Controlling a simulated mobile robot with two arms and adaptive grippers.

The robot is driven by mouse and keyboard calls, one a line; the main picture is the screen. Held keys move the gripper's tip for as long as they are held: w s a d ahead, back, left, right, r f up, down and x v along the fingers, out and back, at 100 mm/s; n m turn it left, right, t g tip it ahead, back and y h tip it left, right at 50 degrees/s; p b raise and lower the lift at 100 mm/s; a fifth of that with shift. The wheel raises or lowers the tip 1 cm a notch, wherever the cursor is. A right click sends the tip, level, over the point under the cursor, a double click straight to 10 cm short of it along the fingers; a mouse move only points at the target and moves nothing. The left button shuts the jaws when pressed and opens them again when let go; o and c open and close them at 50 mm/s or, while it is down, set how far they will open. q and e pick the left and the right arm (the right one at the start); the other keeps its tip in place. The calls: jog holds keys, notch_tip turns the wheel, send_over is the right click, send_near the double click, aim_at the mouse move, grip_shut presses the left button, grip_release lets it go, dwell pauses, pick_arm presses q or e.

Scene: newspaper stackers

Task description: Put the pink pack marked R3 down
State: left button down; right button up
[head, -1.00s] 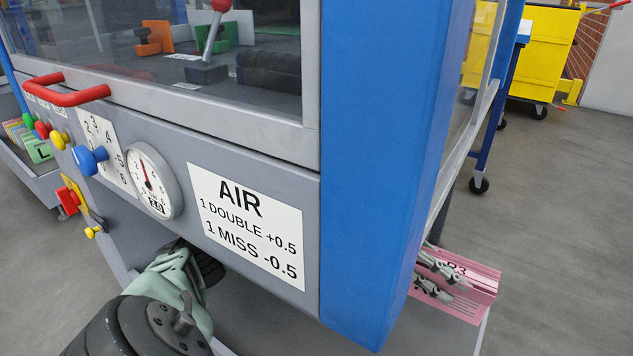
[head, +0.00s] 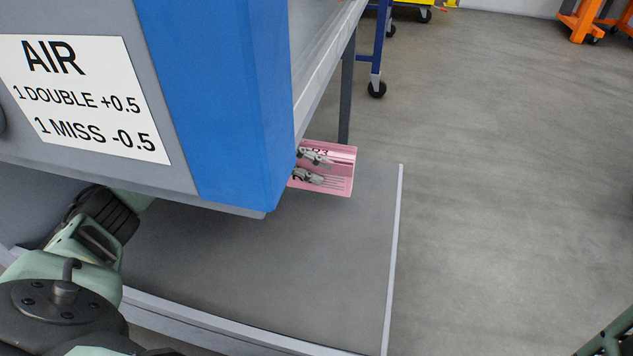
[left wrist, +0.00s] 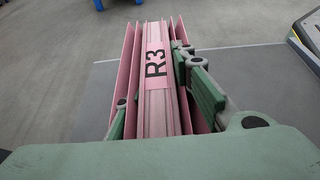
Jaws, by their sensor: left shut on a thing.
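The pink pack marked R3 (head: 340,170) shows in the head view just past the lower corner of the blue machine post. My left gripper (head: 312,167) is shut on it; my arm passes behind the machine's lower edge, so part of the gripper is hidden. In the left wrist view the pack (left wrist: 154,90) stands on edge between the fingers of my left gripper (left wrist: 155,105), its R3 label facing the camera. The pack is over or near a grey platform (head: 340,260); I cannot tell whether it touches it. My right gripper is not seen.
The blue post (head: 225,100) and the grey panel with the AIR sign (head: 85,95) stand close above my left arm. The platform has a pale raised edge (head: 394,250) at right. Open floor (head: 500,150) lies beyond. A caster (head: 377,88) stands behind.

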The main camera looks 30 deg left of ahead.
pick_arm(q)
jog(key=shift+f+b, duration=1.4)
jog(key=shift+f, duration=0.5)
jog(key=shift+f+b, duration=0.3)
jog(key=c, duration=1.5)
grip_release()
jog(key=shift+r, duration=0.15)
